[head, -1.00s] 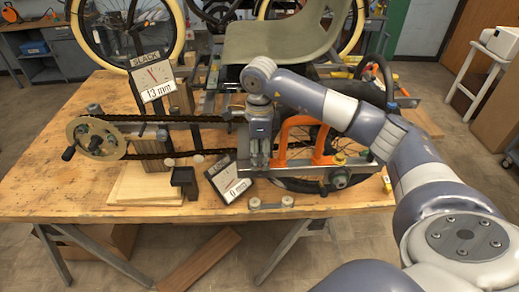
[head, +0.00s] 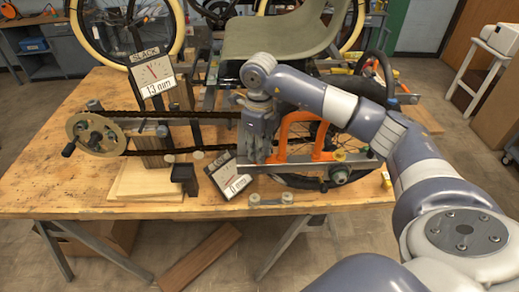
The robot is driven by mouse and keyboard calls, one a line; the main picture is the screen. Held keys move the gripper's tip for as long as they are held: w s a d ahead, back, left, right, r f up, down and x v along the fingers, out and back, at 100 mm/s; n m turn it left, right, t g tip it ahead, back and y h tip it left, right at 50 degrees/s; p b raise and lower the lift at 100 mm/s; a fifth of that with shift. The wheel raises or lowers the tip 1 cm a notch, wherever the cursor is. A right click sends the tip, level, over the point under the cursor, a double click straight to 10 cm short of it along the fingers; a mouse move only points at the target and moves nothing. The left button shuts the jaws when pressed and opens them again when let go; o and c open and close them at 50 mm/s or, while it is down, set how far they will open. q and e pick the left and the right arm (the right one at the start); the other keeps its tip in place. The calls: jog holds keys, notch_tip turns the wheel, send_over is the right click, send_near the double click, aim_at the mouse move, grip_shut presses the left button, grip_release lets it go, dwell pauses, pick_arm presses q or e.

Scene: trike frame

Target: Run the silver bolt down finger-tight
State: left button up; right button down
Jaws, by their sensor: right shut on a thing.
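My right gripper (head: 248,158) points down at the left end of the orange frame piece (head: 300,133), beside the chain. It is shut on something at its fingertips. The silver bolt is not clearly visible; the fingers and the metal plates around them hide that spot. The long black chain (head: 180,152) runs from the crank sprocket (head: 82,134) at the left to behind my right gripper. My left gripper is not in view.
A slack gauge reading 13 mm (head: 153,75) stands behind the chain. A second gauge reading 0 mm (head: 230,180) leans just left of my gripper. A small black block (head: 184,178) stands near the wooden wedge (head: 140,183). The table's front left is clear.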

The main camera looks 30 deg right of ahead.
jog(key=m, duration=0.5)
jog(key=c, duration=1.7)
grip_release()
jog(key=shift+o, duration=0.2)
jog(key=n, duration=0.5)
jog(key=shift+n, duration=0.3)
jog(key=n, duration=0.6)
